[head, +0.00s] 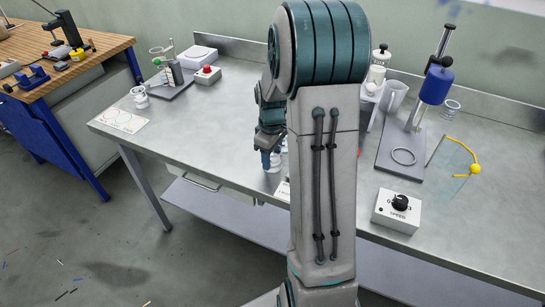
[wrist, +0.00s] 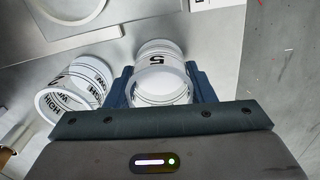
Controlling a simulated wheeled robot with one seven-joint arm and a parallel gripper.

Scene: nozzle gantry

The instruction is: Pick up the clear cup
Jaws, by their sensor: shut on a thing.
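A clear cup with a pale rim (wrist: 160,88) is between the two blue fingers of my gripper (wrist: 160,72) in the wrist view, and a "5" shows on it or through it. The fingers are shut on its sides. A second clear cup (wrist: 72,88) with "HIGH" and "LOW" lettering is just left of the left finger. In the head view my gripper (head: 271,160) is low over the middle of the metal bench, left of my arm. The held cup is only partly visible there, and I cannot tell whether it touches the bench.
The metal bench (head: 225,120) is clear left of my gripper. A circle-marked sheet (head: 123,121) and small cups (head: 139,97) are at its left end. A stand with a blue cylinder (head: 436,85), a speed box (head: 397,211) and a clear yellow-edged guard (head: 452,170) are at right.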

